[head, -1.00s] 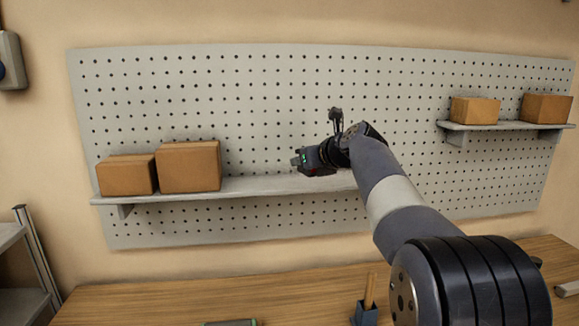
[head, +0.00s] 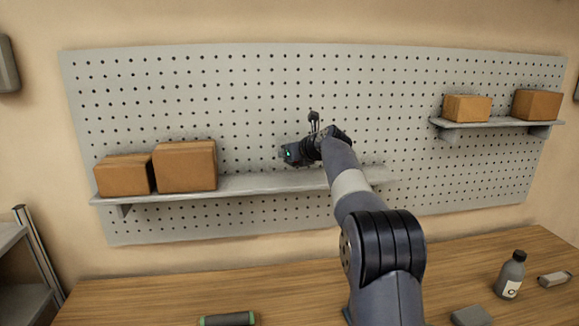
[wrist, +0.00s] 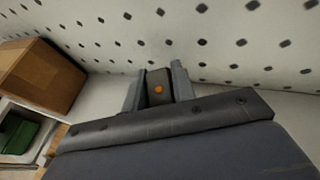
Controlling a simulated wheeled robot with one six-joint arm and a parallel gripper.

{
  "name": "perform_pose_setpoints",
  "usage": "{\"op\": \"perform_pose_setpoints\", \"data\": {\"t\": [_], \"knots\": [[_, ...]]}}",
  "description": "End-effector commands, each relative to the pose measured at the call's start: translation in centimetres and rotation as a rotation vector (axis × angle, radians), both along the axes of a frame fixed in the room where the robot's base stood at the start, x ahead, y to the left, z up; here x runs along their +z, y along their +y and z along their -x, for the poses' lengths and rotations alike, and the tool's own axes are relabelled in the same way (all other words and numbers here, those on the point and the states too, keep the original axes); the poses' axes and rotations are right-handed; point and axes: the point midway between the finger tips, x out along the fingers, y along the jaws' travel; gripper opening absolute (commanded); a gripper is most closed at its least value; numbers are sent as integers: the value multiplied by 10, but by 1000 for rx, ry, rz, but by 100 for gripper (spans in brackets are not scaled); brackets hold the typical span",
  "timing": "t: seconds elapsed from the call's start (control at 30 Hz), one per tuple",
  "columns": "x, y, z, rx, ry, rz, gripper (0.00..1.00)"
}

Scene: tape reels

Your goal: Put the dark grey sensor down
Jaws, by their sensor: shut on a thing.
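In the head view my gripper (head: 289,154) is in front of the pegboard, to the right of the cardboard boxes and above the long lower shelf (head: 260,183). The sensor is too small and dark to make out clearly there. The gap between its underside and the shelf cannot be judged.
Two cardboard boxes (head: 186,166) stand on the shelf's left part; the shelf is bare between them and my arm. The pegboard (head: 240,100) rises close behind. A smaller shelf with boxes (head: 467,108) hangs at right. A bottle (head: 510,275) stands on the wooden table.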

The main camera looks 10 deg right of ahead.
Motion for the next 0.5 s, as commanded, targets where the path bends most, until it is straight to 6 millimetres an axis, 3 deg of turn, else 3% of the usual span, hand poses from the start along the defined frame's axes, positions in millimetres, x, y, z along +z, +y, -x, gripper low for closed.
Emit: {"op": "perform_pose_setpoints", "data": {"t": [0.33,0.5], "knots": [[-40,0,1,-1,1,0,3],[-45,0,-3,-2,-1,0,3]]}}
